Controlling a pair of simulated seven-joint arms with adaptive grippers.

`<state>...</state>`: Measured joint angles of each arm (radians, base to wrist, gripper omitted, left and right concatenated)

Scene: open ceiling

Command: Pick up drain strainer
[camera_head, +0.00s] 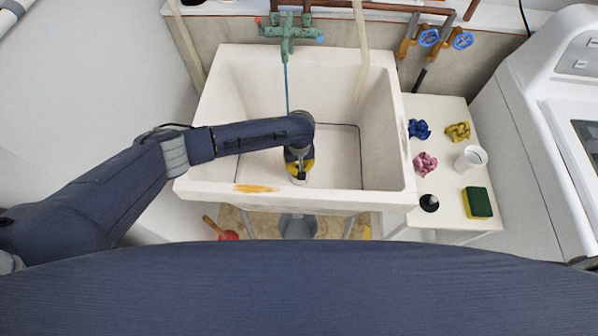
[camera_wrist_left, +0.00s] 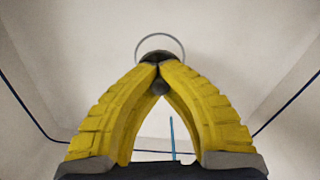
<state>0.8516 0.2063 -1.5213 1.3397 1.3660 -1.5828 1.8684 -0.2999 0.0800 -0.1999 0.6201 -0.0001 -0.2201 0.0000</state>
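My left gripper (camera_head: 299,166) is low inside the white sink (camera_head: 230,160), over the front middle of its floor. In the left wrist view its yellow fingers (camera_wrist_left: 159,70) come together at the tips on a small dark piece, which looks like the drain strainer (camera_wrist_left: 155,56). Part of it shows beyond the tips and a round dark bit shows just below them. A thin grey ring lies behind it; I cannot tell whether it is the drain's rim or the strainer's. The gripper mostly hides the strainer in the head view. My right gripper is not in view.
The sink walls surround the left gripper. A green faucet (camera_head: 288,33) with a blue stream stands at the back. To the right, a white table (camera_head: 449,195) holds crumpled cloths, a white cup (camera_head: 470,158), a dark bottle and a green-yellow sponge (camera_head: 477,203).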

